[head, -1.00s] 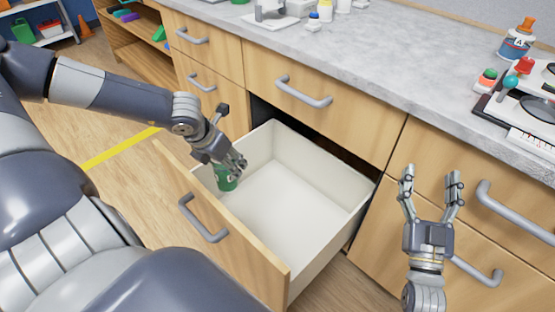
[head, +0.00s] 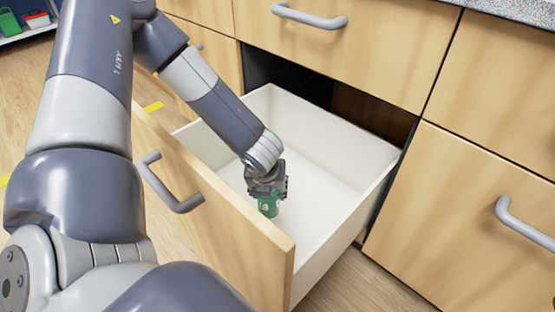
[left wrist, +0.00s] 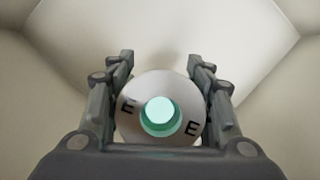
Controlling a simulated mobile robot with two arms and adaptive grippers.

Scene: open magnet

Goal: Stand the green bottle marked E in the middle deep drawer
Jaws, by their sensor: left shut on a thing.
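The green bottle (head: 268,206) is inside the open deep drawer (head: 345,158), toward its front. In the left wrist view the bottle (left wrist: 187,96) shows from above, with a pale top marked E and a round green opening. My left gripper (head: 266,192) points down and is shut on the bottle, with a finger on each side of it. Whether the bottle's base touches the drawer floor I cannot tell. The left wrist view shows the gripper (left wrist: 160,105) and pale drawer walls around it. My right gripper is not in view.
The drawer's wooden front (head: 215,190) with its grey handle (head: 172,185) stands toward me. The drawer floor behind and to the right of the bottle is clear. A closed drawer with a handle (head: 310,16) is above, and a cabinet front (head: 490,170) is at right.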

